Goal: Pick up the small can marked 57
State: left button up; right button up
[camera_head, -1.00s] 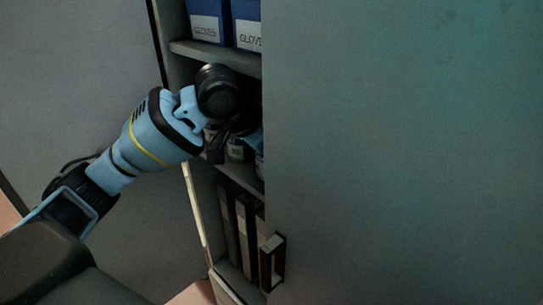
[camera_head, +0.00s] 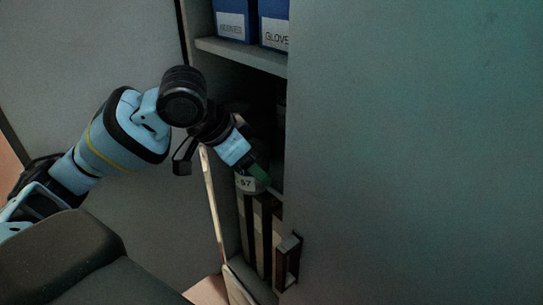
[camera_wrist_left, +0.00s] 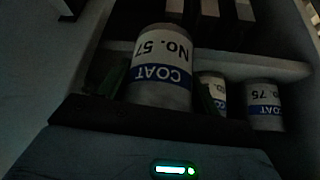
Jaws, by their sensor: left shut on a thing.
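The small can marked 57 (camera_head: 246,184) is a pale grey can just outside the cabinet opening, below my left gripper (camera_head: 256,171). In the left wrist view the can (camera_wrist_left: 160,68) appears upside down, with a blue "COAT" band and "No. 57". The left gripper's dark fingers stand on both sides of it, and the gripper is shut on it. The can's far side is hidden. My right gripper is in neither view.
Another can marked 75 (camera_wrist_left: 265,106) and a partly hidden can (camera_wrist_left: 211,90) show in the wrist view. Blue boxes (camera_head: 232,20) stand on the upper shelf (camera_head: 240,53). Dark binders (camera_head: 262,235) stand low. A large grey panel (camera_head: 415,150) covers the right side.

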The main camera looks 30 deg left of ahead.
pick_arm(q)
jog(key=s+a, duration=0.4)
jog(key=s, duration=0.3)
jog(key=shift+s+a, duration=0.15)
jog(key=shift+a, duration=0.05)
